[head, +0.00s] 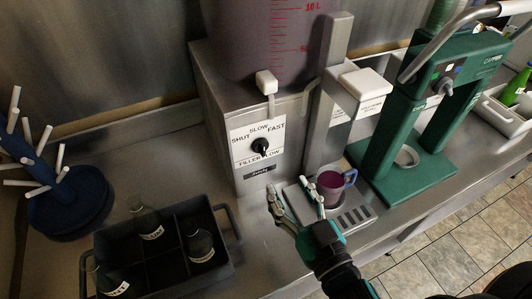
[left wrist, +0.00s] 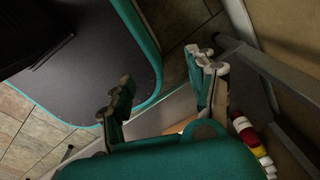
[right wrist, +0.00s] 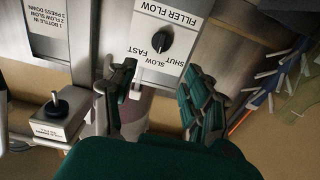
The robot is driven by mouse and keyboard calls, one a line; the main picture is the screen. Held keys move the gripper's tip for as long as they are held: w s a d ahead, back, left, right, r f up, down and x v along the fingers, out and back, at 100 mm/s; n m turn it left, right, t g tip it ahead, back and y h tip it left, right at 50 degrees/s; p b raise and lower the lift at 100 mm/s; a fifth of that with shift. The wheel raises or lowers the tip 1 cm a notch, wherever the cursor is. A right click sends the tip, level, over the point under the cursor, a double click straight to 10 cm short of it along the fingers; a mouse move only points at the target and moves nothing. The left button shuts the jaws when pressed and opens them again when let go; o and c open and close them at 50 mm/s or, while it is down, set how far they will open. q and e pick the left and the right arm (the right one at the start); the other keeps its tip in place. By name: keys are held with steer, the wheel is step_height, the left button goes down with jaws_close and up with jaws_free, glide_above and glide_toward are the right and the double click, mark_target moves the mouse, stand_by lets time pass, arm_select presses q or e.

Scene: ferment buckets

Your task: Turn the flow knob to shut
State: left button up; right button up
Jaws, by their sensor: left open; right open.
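The flow knob (head: 260,146) is a round black knob on a white label plate (head: 243,136) marked SHUT, SLOW and FAST, on the front of the steel filler. I cannot tell which mark it points at. The knob also shows upside down in the right wrist view (right wrist: 166,42), beyond the fingertips. My right gripper (head: 292,192) is open and empty, below and to the right of the knob, apart from it. It shows in the right wrist view (right wrist: 158,82) with fingers spread. My left gripper (left wrist: 162,82) is open and empty, away from the filler, and outside the head view.
A green capper (head: 415,172) stands right.

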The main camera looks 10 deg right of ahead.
mark_target(264, 149)
steer(key=w, duration=0.2)
steer(key=w+a+p, duration=0.1)
steer(key=w, duration=0.4)
steer(key=shift+w+a+r, duration=0.2)
steer(key=shift+w+a, duration=0.05)
steer(key=shift+w, duration=0.15)
steer(key=shift+w+a+f+p, duration=0.15)
steer(key=shift+w+p, duration=0.3)
steer(key=shift+w, duration=0.75)
steer(key=shift+w+a, duration=0.2)
steer(key=shift+w, duration=0.25)
arm_select(q)
steer(key=w, duration=0.1)
steer(key=w+d+r, duration=0.1)
steer(key=shift+w+r+t, duration=0.3)
steer(key=shift+w, duration=0.1)
arm_select(e)
steer(key=shift+c, duration=0.6)
arm_select(q)
steer(key=shift+w+r, duration=0.1)
steer(key=shift+w, duration=0.4)
arm_select(e)
steer(key=c, duration=0.9)
